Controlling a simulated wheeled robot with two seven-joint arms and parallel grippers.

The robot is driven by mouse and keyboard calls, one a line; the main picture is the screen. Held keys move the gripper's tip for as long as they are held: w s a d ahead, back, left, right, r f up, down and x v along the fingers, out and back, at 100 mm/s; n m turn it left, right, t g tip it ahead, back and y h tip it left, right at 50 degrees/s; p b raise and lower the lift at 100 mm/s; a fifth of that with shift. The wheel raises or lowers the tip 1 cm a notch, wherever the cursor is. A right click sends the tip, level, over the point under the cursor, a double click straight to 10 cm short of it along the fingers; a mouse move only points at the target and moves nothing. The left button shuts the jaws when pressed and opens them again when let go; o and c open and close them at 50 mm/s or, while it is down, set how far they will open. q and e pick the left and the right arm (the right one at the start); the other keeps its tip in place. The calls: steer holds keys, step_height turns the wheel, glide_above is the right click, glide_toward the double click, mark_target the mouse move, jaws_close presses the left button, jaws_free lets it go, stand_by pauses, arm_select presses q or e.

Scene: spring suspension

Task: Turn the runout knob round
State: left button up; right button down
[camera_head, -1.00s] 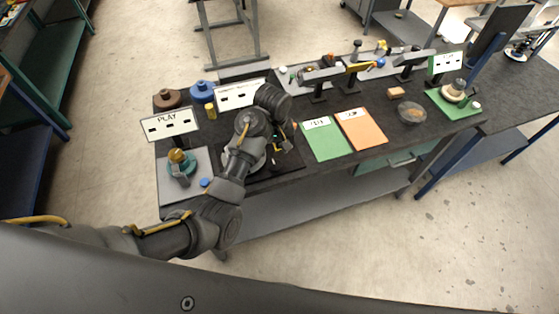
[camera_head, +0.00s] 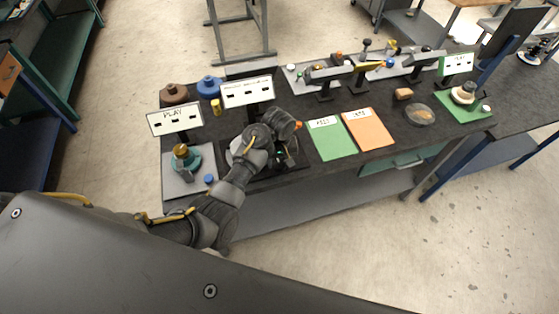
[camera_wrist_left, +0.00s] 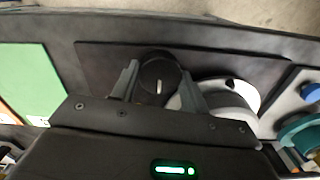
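The runout knob (camera_wrist_left: 158,86) is round and black with a short white mark, and it shows in the left wrist view. My left gripper (camera_wrist_left: 160,70) has one finger on each side of it, and the knob fills the gap, so the fingers look closed on it. A pale round disc (camera_wrist_left: 228,97) sits beside the knob, partly behind the right-hand finger. In the head view my left gripper (camera_head: 288,153) is low over the dark fixture on the bench, and my arm hides the knob there. My right gripper is not in view.
Left of my arm stands a grey plate (camera_head: 199,162) with a teal and brass part (camera_head: 184,157) and a PLAY sign (camera_head: 175,120). A white sign (camera_head: 247,92) stands behind my wrist. A green sheet (camera_head: 331,139) and an orange sheet (camera_head: 368,129) lie to the right.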

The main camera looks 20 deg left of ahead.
arm_select(q)
steer(key=c, duration=0.4)
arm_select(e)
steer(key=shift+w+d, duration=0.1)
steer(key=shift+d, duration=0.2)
